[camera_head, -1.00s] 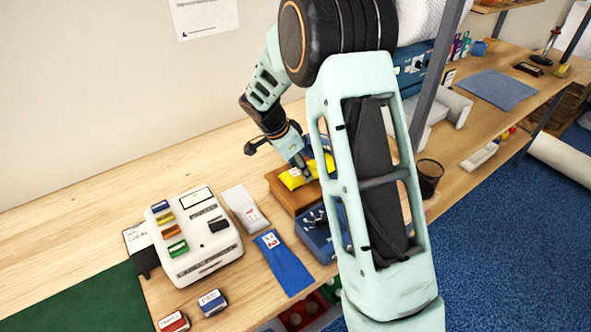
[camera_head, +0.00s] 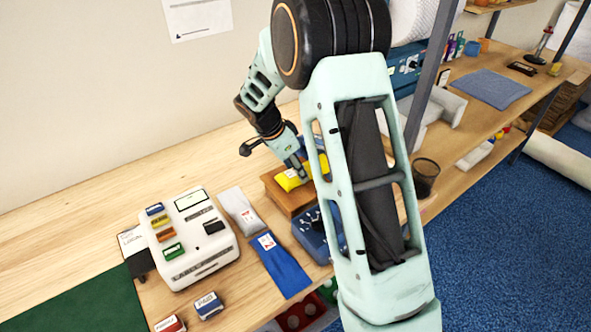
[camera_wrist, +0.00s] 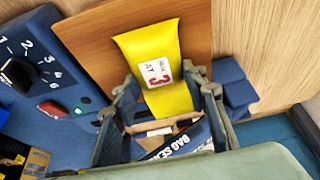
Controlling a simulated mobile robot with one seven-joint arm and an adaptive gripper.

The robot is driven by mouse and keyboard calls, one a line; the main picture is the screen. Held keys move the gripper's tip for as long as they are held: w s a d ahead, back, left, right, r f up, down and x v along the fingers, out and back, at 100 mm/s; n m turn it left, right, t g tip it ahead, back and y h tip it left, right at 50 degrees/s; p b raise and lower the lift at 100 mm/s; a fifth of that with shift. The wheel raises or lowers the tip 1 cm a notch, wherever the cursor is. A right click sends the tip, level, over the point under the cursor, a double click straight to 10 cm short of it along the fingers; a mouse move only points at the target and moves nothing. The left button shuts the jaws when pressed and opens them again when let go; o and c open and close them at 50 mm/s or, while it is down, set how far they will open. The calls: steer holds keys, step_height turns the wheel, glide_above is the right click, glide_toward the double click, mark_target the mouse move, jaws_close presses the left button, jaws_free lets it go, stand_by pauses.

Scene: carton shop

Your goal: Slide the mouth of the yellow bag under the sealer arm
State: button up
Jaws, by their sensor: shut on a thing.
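The yellow bag (camera_head: 288,182) lies on a brown wooden block (camera_head: 279,197) beside the blue bag sealer (camera_head: 312,238). In the wrist view the yellow bag (camera_wrist: 150,48) shows a white label with a red 3. My gripper (camera_head: 303,176) is shut on the bag, with a finger at each side of its near part in the wrist view (camera_wrist: 163,110). The sealer's dial panel (camera_wrist: 40,82), numbered, with a red switch and green light, is left of the bag. My arm hides much of the sealer in the head view. I cannot tell whether the bag's mouth is under the sealer arm.
A white machine (camera_head: 190,255) with coloured buttons stands at left. A grey bag (camera_head: 238,209) and a blue bag (camera_head: 281,267) lie between it and the sealer. Small boxes (camera_head: 210,304) sit at the front edge. A dark mesh cup (camera_head: 425,177) stands at right.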

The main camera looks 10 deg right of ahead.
stand_by(0.4)
steer(key=o, duration=1.2)
steer(key=shift+o, duration=0.2)
steer(key=shift+d+p+v, duration=0.15)
steer(key=shift+v, duration=0.85)
steer(key=shift+d+p+v, duration=0.15)
steer(key=shift+p+v, duration=0.05)
steer(key=shift+v, duration=0.8)
steer(key=shift+d+p+v, duration=0.15)
steer(key=shift+d+v, duration=0.05)
steer(key=shift+v, duration=0.8)
steer(key=shift+w+r, duration=0.15)
steer(key=shift+r, duration=0.05)
